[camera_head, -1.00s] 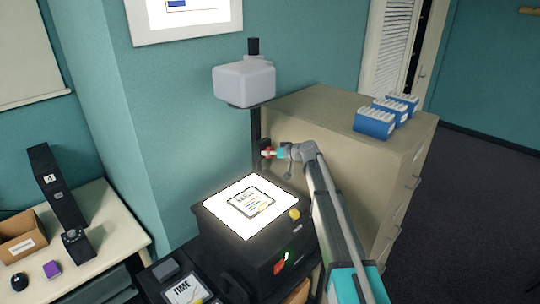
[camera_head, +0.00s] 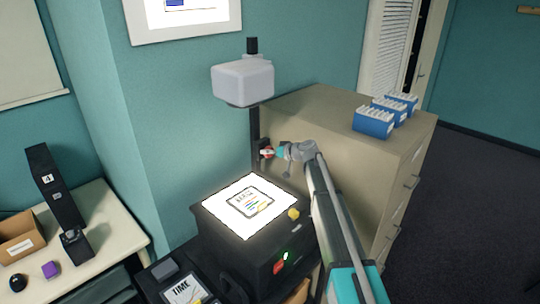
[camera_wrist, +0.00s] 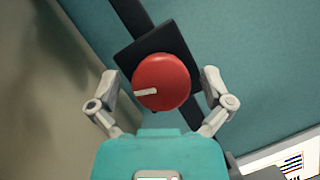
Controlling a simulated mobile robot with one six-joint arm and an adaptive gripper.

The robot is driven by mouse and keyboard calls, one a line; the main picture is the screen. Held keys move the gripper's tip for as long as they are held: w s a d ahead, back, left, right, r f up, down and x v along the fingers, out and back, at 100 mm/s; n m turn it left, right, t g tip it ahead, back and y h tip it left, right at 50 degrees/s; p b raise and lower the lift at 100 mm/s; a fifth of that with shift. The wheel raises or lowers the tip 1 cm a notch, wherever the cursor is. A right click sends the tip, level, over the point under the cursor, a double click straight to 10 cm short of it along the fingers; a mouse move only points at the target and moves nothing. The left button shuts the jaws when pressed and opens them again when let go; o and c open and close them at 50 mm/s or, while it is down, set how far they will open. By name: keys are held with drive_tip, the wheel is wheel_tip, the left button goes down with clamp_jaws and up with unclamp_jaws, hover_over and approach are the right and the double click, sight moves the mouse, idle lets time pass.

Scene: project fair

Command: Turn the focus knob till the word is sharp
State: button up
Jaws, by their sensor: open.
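The focus knob (camera_wrist: 165,80) is a round red disc with a white pointer line aimed left in the wrist view. It sits on a black block on the dark post (camera_head: 256,135) of the overhead projector (camera_head: 255,230). My gripper (camera_wrist: 163,88) is open, with one finger on each side of the knob and visible gaps between. The lit stage (camera_head: 225,212) carries a framed slide (camera_head: 248,201). The projected picture (camera_head: 181,8) is cut off at the top edge, so its word's sharpness cannot be told.
A beige cabinet (camera_head: 330,135) stands close behind and right of my arm, with blue card boxes (camera_head: 374,121) on top. The grey projector head (camera_head: 243,82) is above my gripper. A side table (camera_head: 115,235) stands at left.

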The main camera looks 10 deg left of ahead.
drive_tip(key=shift+n, duration=0.3)
